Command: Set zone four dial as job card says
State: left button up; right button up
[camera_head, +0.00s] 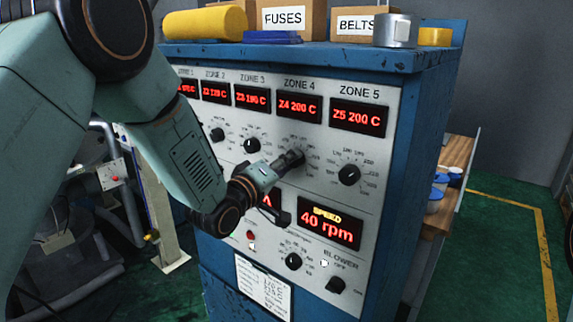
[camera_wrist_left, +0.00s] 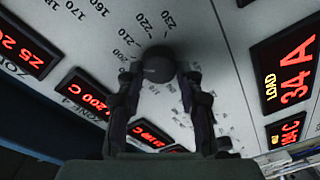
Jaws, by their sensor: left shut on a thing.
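The control panel (camera_head: 305,185) is on a blue cabinet. The zone four dial, a dark round knob (camera_wrist_left: 158,60), shows in the left wrist view amid printed numbers from about 160 to 230. My left gripper (camera_head: 292,159) is shut on this dial, one finger on each side, and hides most of it in the head view. Where its pointer stands I cannot tell. The zone four display (camera_head: 299,107) reads Z4 200 C. The job card (camera_head: 263,286) is on the lower cabinet front, its print too small to read for certain. My right gripper is not in view.
The zone five dial (camera_head: 349,175) is just right of my left gripper, and the zone three dial (camera_head: 252,145) is to its left. The speed display (camera_head: 330,222) reads 40 rpm below. Boxes and a yellow roll (camera_head: 205,23) are on top of the cabinet.

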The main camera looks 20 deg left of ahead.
pick_arm(q)
jog(key=shift+d, duration=0.1)
jog(key=shift+c, duration=1.1)
jog(key=shift+f, duration=0.1)
jog(key=shift+m, duration=0.3)
jog(key=shift+f+m+b, duration=0.2)
jog(key=shift+m+b, duration=1.5)
jog(key=shift+m, duration=0.9)
jog(key=o, duration=0.8)
jog(key=shift+c, duration=0.2)
jog(key=o, duration=0.4)
jog(key=shift+r, duration=0.1)
